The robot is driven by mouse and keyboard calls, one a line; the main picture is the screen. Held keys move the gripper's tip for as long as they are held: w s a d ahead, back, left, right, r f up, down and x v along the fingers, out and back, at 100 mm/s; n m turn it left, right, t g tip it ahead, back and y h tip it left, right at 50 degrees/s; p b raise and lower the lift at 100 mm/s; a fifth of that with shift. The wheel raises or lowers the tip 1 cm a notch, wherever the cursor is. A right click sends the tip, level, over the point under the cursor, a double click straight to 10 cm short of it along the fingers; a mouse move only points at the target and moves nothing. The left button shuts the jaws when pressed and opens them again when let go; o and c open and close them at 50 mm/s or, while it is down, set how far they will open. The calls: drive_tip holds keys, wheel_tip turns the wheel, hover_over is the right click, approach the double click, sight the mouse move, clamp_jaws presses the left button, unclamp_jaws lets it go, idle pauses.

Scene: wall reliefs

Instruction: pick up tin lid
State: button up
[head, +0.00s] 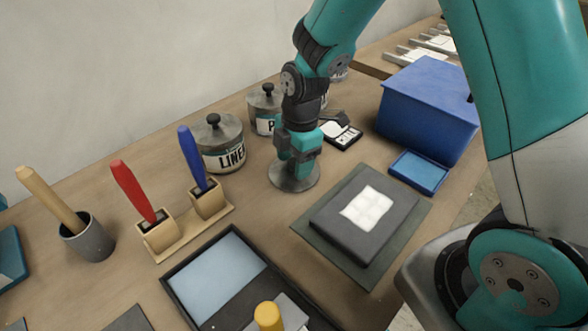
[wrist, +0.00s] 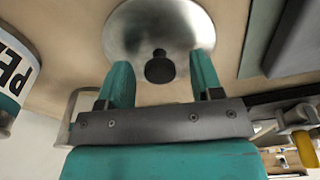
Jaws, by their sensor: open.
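The tin lid (head: 298,186) is a round grey metal disc lying on the wooden table below my gripper. The wrist view shows the lid (wrist: 135,28) with its dark knob (wrist: 160,70). My gripper (head: 294,164) points down over the lid and hides the knob in the head view. In the wrist view my gripper (wrist: 162,62) is open, with one teal finger on each side of the knob. A gap shows between each finger and the knob, and nothing is held.
Lidded tins (head: 222,146) stand left and behind. A wooden rack (head: 172,233) holds red- and blue-handled tools. A dark block with a white patch (head: 365,215) lies right of the lid, a blue box (head: 425,105) farther back. Bare table shows in front of the lid.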

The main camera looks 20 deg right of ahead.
drive_tip(key=shift+f, duration=0.3)
drive_tip(key=c, duration=1)
drive_tip(key=shift+r, duration=0.1)
